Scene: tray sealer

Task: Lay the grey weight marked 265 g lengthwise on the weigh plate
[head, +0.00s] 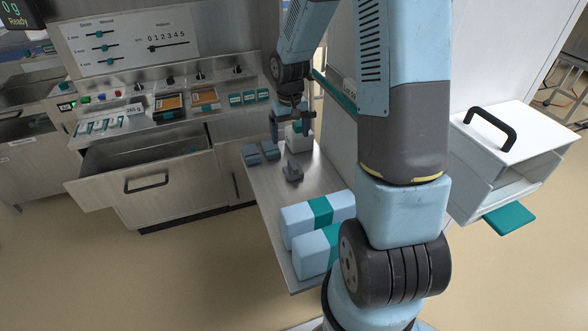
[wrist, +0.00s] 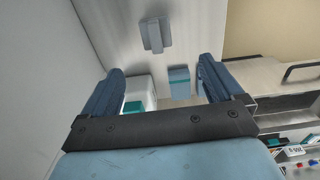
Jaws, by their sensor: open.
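My gripper (head: 292,130) is open and empty, above the far part of a steel table; its two fingers also show in the wrist view (wrist: 161,66). A grey block with a raised crosspiece (head: 293,172) lies on the table, nearer to me than the gripper; it is ahead of the fingers in the wrist view (wrist: 155,36). No mark can be read on it. A white box with a teal part (head: 298,142) stands below the gripper, and in the wrist view (wrist: 147,88) it is beside the left finger. I cannot pick out the weigh plate for certain.
Two blue-grey blocks (head: 262,153) lie at the table's left edge. Pale blue packs with teal bands (head: 300,222) fill its near end. A "265 g" card (head: 133,109) stands on the console above an open drawer (head: 150,150). The display (head: 15,12) reads 0 g, Ready. A wall is close on the right.

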